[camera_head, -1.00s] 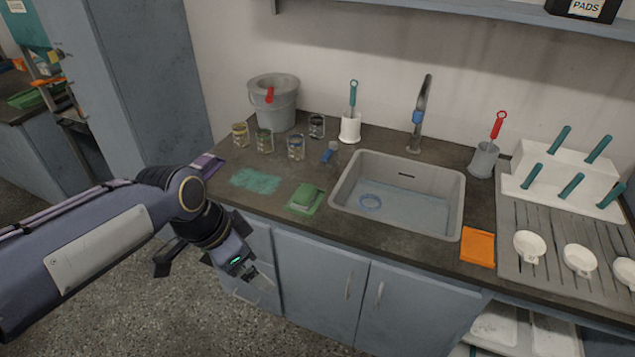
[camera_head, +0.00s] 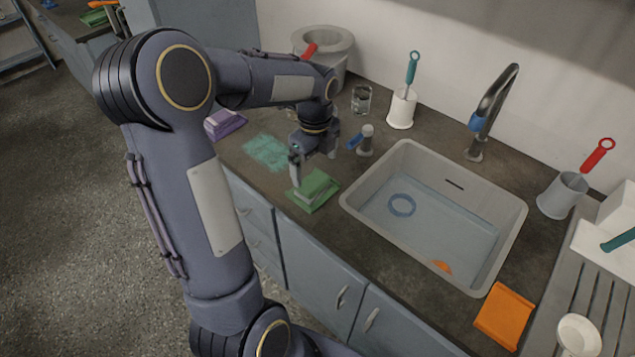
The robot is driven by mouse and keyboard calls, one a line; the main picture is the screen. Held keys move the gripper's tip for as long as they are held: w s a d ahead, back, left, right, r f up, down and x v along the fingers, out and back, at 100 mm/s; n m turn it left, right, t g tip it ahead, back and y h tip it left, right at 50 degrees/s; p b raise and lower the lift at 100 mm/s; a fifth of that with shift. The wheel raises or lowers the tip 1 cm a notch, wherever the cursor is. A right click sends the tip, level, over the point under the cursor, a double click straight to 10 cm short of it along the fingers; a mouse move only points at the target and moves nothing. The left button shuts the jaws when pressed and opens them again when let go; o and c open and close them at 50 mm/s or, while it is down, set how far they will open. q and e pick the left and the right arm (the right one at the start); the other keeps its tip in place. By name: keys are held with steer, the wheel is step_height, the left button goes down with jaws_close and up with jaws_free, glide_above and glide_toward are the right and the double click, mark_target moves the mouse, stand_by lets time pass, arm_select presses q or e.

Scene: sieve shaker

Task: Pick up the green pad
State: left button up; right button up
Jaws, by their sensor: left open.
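The green pad (camera_head: 316,190) lies on the dark counter just left of the sink, close to the front edge. My left gripper (camera_head: 296,180) points down at the pad's left side, with its near finger over or touching the pad; I cannot tell which. It is open, and the pad is not gripped. My left arm hides part of the counter behind it. My right gripper is not in view.
The sink (camera_head: 372,190) holds water, a blue ring (camera_head: 402,205) and an orange piece (camera_head: 442,267). A purple pad (camera_head: 224,123) lies to the left, beside a teal patch (camera_head: 267,152). A blue-and-grey item (camera_head: 364,140) stands behind the gripper. An orange pad (camera_head: 504,317) lies right of the sink.

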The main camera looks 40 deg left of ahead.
mark_target(313, 181)
arm_select(q)
steer(key=f, duration=0.5)
steer(key=shift+s+a+f, duration=0.1)
steer(key=shift+a+f, duration=0.15)
steer(key=shift+f, duration=0.05)
steer(key=c, duration=1.1)
steer(key=shift+o, duration=0.2)
steer(key=shift+r, duration=0.15)
